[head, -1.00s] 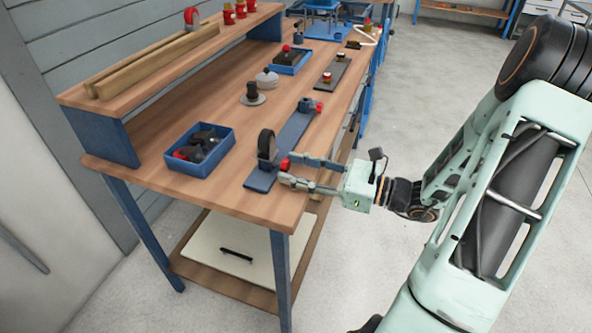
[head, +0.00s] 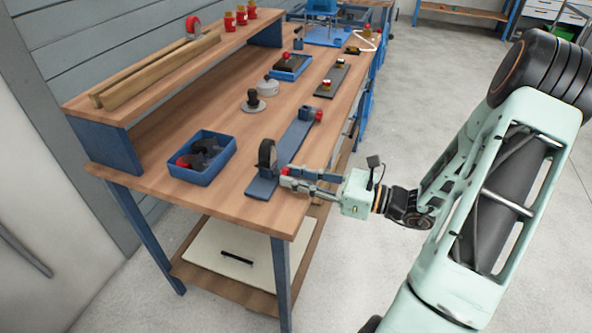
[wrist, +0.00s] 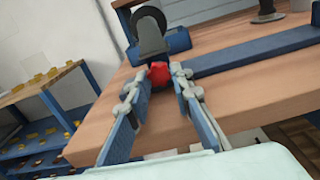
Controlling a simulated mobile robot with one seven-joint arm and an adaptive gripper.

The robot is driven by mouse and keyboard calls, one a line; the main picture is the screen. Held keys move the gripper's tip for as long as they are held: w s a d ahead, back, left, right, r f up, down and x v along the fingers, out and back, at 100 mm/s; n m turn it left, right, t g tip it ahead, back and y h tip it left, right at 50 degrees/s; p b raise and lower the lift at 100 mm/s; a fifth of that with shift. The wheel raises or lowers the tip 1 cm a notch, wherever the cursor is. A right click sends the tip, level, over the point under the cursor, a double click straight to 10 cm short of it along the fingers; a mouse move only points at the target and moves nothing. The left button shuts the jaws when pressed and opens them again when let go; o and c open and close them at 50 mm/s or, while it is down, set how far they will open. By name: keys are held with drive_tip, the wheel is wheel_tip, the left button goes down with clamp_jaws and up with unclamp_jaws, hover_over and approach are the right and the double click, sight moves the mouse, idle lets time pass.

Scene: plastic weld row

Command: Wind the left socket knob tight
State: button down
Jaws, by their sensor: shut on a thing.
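A flat blue rail (head: 294,142) lies along the bench's front edge, with an end block at each end. The block at the near end carries an upright black wheel (head: 266,155) and a small red knob (head: 285,171) on its front side. My gripper (head: 287,177) reaches in from the right and is shut on this knob. In the wrist view the red knob (wrist: 158,75) sits between the fingertips, under the black wheel (wrist: 149,28) at the rail's left end. The fingers partly hide the knob. Another red knob (head: 318,115) is on the rail's far end.
A blue bin (head: 199,172) of dark and red parts stands left of the rail. A dark knobbed piece on a grey disc (head: 253,104) and a blue tray (head: 291,70) lie farther back. A raised shelf (head: 150,95) runs along the wall.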

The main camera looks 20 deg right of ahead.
drive_tip(key=m+p, duration=0.2)
drive_tip(key=p, duration=0.1)
drive_tip(key=shift+r, duration=0.3)
drive_tip(key=shift+f+m+p, duration=0.25)
drive_tip(key=shift+m+p, duration=0.2)
drive_tip(key=shift+m, duration=0.25)
drive_tip(key=c, duration=1.7)
unclamp_jaws()
drive_tip(key=v, duration=1.2)
